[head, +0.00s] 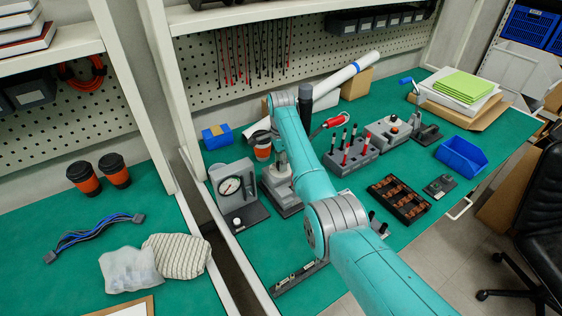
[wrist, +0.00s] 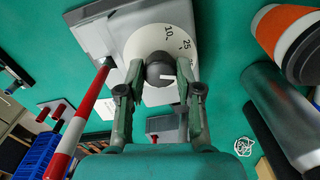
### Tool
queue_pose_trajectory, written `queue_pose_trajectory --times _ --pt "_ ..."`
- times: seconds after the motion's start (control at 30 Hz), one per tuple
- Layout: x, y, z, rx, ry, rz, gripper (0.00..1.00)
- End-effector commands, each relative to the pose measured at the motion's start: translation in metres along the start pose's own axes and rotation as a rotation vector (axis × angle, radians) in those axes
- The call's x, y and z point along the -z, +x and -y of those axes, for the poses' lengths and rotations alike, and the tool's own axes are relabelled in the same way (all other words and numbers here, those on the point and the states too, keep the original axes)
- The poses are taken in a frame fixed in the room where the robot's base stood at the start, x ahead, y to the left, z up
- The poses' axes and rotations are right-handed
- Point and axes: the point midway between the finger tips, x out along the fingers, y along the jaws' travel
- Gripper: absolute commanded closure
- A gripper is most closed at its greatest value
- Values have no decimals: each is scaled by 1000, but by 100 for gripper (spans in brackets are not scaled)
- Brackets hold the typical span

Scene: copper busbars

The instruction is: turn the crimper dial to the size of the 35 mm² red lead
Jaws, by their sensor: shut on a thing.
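The crimper (head: 281,193) is a grey machine on the green bench, partly hidden under my arm in the head view. In the wrist view its white dial (wrist: 146,38) carries black numbers; 10 and 25 are readable, others are covered. A dark round knob (wrist: 160,68) with a white pointer line sits on the dial. My gripper (wrist: 160,82) is shut on this knob, one finger on each side. The pointer line lies toward the right finger; the number it faces is hidden.
A gauge device (head: 231,188) stands close left of the crimper. An orange and black cup (head: 262,147) is just behind it. A dark tray of copper parts (head: 399,197) and a blue bin (head: 461,157) lie to the right. A red and white rod (wrist: 78,133) passes near my gripper.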

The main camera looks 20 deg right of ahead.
Motion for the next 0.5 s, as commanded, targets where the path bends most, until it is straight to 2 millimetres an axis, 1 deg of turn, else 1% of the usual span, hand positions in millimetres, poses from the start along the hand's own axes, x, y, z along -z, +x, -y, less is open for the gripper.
queue_pose_trajectory --times 0.07,0.1,0.17,0.2,0.5 --pt "0 0 0 0 -1 0 100" --pt "0 0 0 0 -1 1 60" --pt "0 0 0 0 -1 0 45" --pt "0 0 0 0 -1 0 40" --pt "0 -1 0 0 -1 0 40"
